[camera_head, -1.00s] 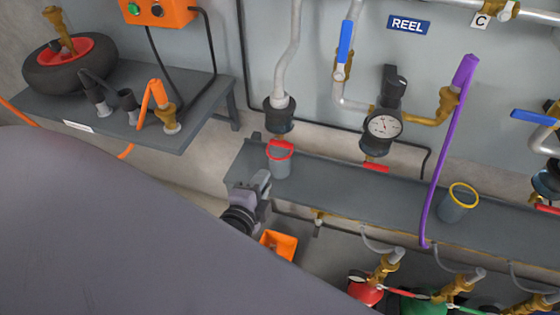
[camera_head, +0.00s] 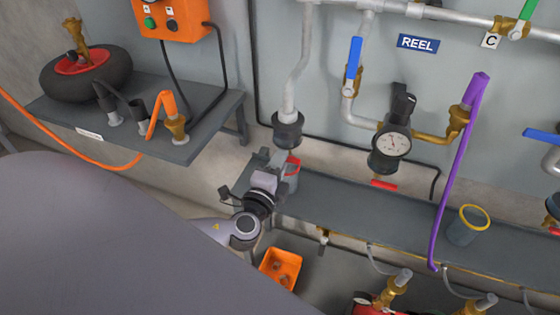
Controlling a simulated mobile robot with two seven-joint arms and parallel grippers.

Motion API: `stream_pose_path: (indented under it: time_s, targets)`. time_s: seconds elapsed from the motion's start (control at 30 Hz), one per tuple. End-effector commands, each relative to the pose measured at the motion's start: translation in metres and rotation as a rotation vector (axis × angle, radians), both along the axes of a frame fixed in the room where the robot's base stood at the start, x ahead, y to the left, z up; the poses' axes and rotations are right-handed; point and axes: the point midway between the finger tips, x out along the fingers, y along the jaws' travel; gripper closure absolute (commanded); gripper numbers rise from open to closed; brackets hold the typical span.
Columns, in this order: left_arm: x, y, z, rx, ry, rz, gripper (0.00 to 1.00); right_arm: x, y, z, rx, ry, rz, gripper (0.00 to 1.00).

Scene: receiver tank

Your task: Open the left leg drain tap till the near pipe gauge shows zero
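The left pipe leg (camera_head: 289,98) comes down the wall to a dark grey fitting (camera_head: 288,130). Its drain tap is hidden behind my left gripper. My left gripper (camera_head: 278,158) is just below that fitting, in front of the red-rimmed cup (camera_head: 294,169), which it partly covers. I cannot tell whether its fingers are open or shut, or whether they touch the tap. A round white gauge (camera_head: 392,144) faces me on the middle leg; its needle is too small to read surely. A red tap handle (camera_head: 384,184) sits below it. My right gripper is out of view.
A grey shelf (camera_head: 350,203) runs under the pipes, with a yellow-rimmed cup (camera_head: 464,228) on it. A purple hose (camera_head: 455,170) hangs in front of it. An orange bin (camera_head: 281,268) is below. A side shelf (camera_head: 200,140) holds a wheel (camera_head: 87,72).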

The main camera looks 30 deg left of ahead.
Motion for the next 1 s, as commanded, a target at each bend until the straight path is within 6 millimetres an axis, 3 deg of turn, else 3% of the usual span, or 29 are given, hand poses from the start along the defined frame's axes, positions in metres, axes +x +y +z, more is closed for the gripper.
stream_pose_path:
  time_s: [0.27,0.33,0.73,1.0]
  targets:
    - [0.001,0.0,0.0,-0.001,0.001,0.0,0.79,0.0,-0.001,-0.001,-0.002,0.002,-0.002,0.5]
    - [0.001,0.0,0.0,-0.001,0.001,0.0,1.0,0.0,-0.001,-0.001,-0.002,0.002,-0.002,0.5]
    - [0.001,0.0,0.0,0.03,0.008,0.0,1.0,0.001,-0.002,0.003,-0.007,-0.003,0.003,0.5]
    - [0.001,0.0,0.001,0.178,0.045,0.0,1.0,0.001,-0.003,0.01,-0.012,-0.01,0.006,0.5]
